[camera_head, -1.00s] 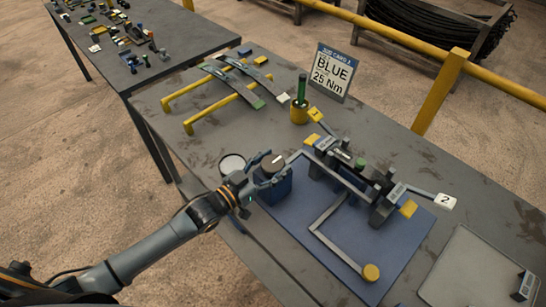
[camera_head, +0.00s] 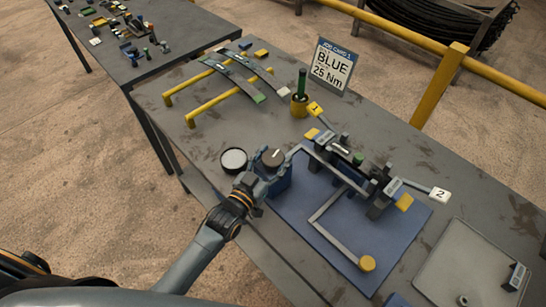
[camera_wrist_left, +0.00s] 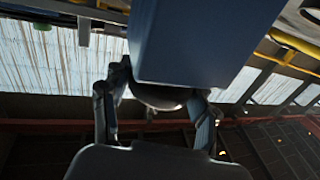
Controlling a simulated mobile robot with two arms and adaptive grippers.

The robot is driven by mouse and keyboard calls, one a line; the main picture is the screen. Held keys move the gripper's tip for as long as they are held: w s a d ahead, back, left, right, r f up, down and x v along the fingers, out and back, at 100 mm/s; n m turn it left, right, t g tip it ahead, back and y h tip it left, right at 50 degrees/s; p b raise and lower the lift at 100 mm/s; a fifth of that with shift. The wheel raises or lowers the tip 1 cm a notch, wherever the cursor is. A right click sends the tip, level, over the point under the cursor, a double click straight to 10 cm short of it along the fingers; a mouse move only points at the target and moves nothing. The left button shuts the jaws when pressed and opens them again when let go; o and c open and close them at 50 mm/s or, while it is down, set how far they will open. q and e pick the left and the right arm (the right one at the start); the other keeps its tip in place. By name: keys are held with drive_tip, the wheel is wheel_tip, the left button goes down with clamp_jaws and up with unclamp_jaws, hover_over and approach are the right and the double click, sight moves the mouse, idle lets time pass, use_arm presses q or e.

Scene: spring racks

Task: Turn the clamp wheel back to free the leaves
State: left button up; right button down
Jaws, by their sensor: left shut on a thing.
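A dark round clamp wheel (camera_head: 273,157) with a pale mark on top sits on a blue block (camera_head: 280,181) at the left end of the blue mat. My left gripper (camera_head: 266,163) is shut on the wheel from the near left side. In the left wrist view the fingers (camera_wrist_left: 155,105) flank a dark rounded part beneath a large blue block face (camera_wrist_left: 200,45); the contact is partly hidden. The clamp fixture (camera_head: 350,165) stands beside the block, with grey bars and levers tagged 1 and 2. Curved leaves (camera_head: 235,78) lie across yellow rails (camera_head: 215,107). My right gripper is not in view.
A round pale-topped pot (camera_head: 234,160) stands close left of the wheel. A grey crank bar with a yellow knob (camera_head: 367,263) extends over the mat. A green-handled tool (camera_head: 301,85) and a job card (camera_head: 333,66) stand behind. A grey tray (camera_head: 465,265) lies at right.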

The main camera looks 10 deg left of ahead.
use_arm(q)
drive_tip(key=shift+w+r, duration=0.1)
drive_tip(key=shift+r, duration=0.1)
drive_tip(key=o, duration=1.2)
drive_tip(key=shift+f, duration=0.15)
drive_tip(key=shift+c, duration=0.2)
drive_tip(key=v, duration=1.2)
